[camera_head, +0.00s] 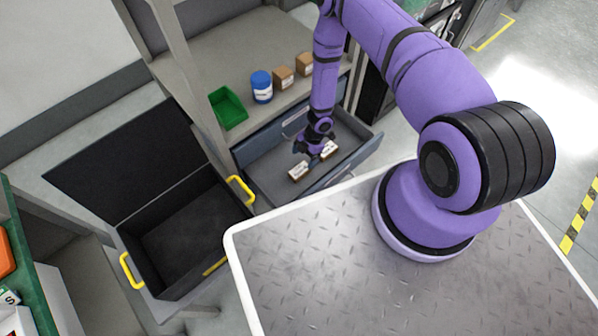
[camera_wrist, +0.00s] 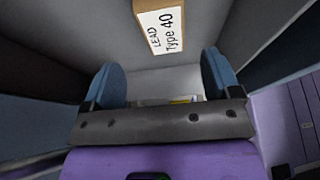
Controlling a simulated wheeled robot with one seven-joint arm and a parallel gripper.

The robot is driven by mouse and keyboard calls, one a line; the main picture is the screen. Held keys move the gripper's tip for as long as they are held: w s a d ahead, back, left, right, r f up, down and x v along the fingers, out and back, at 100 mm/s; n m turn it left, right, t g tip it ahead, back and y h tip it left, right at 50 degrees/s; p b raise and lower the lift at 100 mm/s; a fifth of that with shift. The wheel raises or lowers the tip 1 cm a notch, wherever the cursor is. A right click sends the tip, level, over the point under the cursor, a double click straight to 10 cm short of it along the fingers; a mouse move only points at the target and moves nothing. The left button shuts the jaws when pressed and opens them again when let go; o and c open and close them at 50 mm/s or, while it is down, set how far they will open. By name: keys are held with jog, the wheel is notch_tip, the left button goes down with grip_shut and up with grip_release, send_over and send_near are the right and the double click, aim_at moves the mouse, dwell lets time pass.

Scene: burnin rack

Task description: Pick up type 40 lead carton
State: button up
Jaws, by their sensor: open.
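The type 40 lead carton (camera_wrist: 160,25) is a small brown box with a white label reading "LEAD Type 40", at the top of the wrist view. My gripper (camera_wrist: 162,82) is open, its two blue fingertips apart with nothing held between them; the carton is ahead of the fingertips. In the head view my gripper (camera_head: 304,148) is inside the open drawer (camera_head: 262,178). Two small labelled cartons lie there, one at the front left (camera_head: 299,171) and one at the right (camera_head: 328,149). I cannot read their labels in that view.
A green bin (camera_head: 228,108), a blue-lidded jar (camera_head: 262,86) and brown boxes (camera_head: 283,77) stand on the shelf above the drawer. An open black case (camera_head: 185,235) with yellow handles is at the left, empty. The drawer walls stand close around my gripper.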

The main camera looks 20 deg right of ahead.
aim_at(300, 170)
jog(key=shift+x, duration=1.2)
jog(key=x, duration=0.3)
jog(key=shift+s+f, duration=0.35)
jog(key=shift+f, duration=0.05)
jog(key=shift+a+f, duration=0.2)
jog(key=shift+f, duration=0.45)
jog(key=c, duration=1)
